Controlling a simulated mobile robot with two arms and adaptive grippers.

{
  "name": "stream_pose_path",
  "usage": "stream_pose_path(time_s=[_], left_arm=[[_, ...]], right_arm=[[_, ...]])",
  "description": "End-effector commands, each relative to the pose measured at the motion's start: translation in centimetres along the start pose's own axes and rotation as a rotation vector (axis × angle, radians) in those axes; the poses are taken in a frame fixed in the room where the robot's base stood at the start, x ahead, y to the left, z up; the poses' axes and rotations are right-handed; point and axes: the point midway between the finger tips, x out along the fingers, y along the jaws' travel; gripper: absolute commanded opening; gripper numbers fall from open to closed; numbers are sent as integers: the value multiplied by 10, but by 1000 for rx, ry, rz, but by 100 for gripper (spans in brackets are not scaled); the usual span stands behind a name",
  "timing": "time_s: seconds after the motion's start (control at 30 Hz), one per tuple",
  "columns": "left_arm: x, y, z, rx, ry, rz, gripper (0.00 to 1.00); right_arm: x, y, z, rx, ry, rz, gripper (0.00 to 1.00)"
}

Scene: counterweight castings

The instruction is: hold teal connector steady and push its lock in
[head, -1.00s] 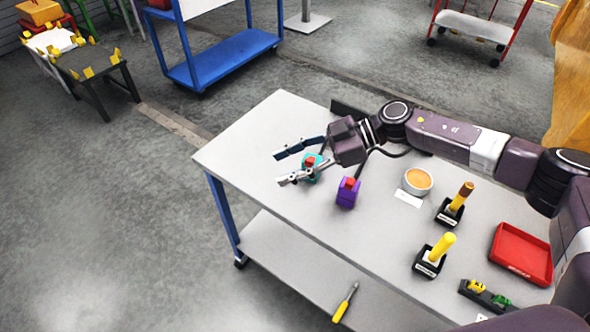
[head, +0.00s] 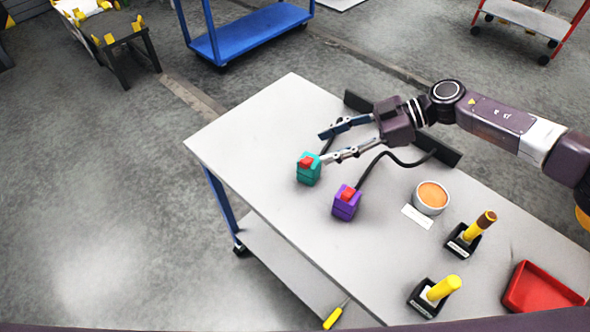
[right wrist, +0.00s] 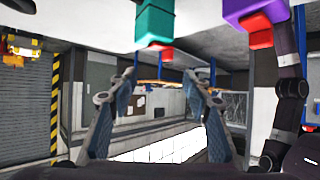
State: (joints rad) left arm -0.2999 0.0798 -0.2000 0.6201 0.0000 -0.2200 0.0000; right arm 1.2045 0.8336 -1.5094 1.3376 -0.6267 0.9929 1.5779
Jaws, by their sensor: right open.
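The teal connector (head: 308,175) stands on the table near its left side, with a red lock (head: 306,161) on top. How far the lock is in cannot be told. In the right wrist view the teal connector (right wrist: 155,20) and its red lock (right wrist: 160,50) show at the top edge. My right gripper (head: 323,147) is open and empty, its fingertips just behind and right of the teal connector. The nearer fingertip overlaps the connector's edge in the picture; contact cannot be told. Both fingers show in the right wrist view (right wrist: 160,78). My left gripper is not in view.
A purple connector (head: 346,207) with a red lock stands right of the teal one, its black cable (head: 385,156) running to a dark bar (head: 445,150). An orange-filled bowl (head: 431,197), two yellow-handled tools in black holders and a red tray (head: 540,290) stand further right.

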Motion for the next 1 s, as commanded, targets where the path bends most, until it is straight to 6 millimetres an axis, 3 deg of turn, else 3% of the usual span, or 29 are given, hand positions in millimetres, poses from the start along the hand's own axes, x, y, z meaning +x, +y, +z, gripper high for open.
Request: stream_pose_path(time_s=[0.43,0.77,1.0], left_arm=[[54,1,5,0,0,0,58],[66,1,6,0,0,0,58],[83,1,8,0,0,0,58]], right_arm=[[26,0,47,-1,1,0,45],[36,0,55,-2,1,-2,45],[66,-1,58,-2,1,-3,45]])
